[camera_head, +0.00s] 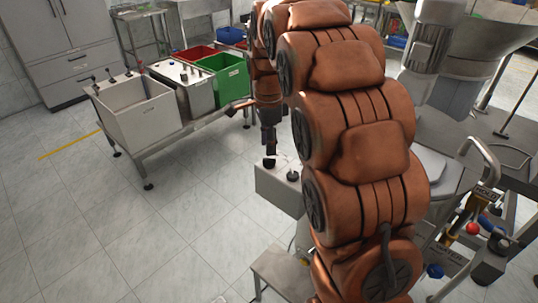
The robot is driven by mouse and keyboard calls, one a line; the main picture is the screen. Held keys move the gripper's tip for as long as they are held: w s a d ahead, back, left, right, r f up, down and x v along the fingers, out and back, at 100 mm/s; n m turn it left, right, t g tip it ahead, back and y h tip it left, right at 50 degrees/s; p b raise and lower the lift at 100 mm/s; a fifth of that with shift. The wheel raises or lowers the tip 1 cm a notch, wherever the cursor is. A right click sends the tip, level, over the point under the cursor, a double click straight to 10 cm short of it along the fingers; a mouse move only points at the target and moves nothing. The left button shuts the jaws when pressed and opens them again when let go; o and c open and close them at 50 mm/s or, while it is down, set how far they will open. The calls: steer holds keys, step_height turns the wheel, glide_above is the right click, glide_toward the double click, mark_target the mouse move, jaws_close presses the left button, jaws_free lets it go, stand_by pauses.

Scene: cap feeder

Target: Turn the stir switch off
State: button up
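A grey control box (277,191) stands left of my orange arm, near the middle of the picture. Small dark knobs show on its top: one (292,176) is close to my arm, and another dark shape sits just under my gripper. No label is readable, so I cannot tell which is the stir switch or how it is set. My gripper (271,150) points down just above the back left of the box. It is small and dark here; I cannot tell whether its fingers are open or touching a knob. My arm hides what is right of the box.
A metal bench (177,133) at the left holds a white bin (138,112), a red bin (196,55) and a green bin (228,73). A large steel hopper (462,55) stands at the right. A low metal step (285,272) is in front. The left floor is clear.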

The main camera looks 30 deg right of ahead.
mark_target(269, 158)
steer(key=w, duration=0.1)
steer(key=w+d+m, duration=0.2)
steer(key=shift+w+f, duration=0.25)
steer(key=shift+f, duration=0.1)
steer(key=shift+f+p, duration=1.25)
steer(key=shift+f, duration=2.6)
jaws_close()
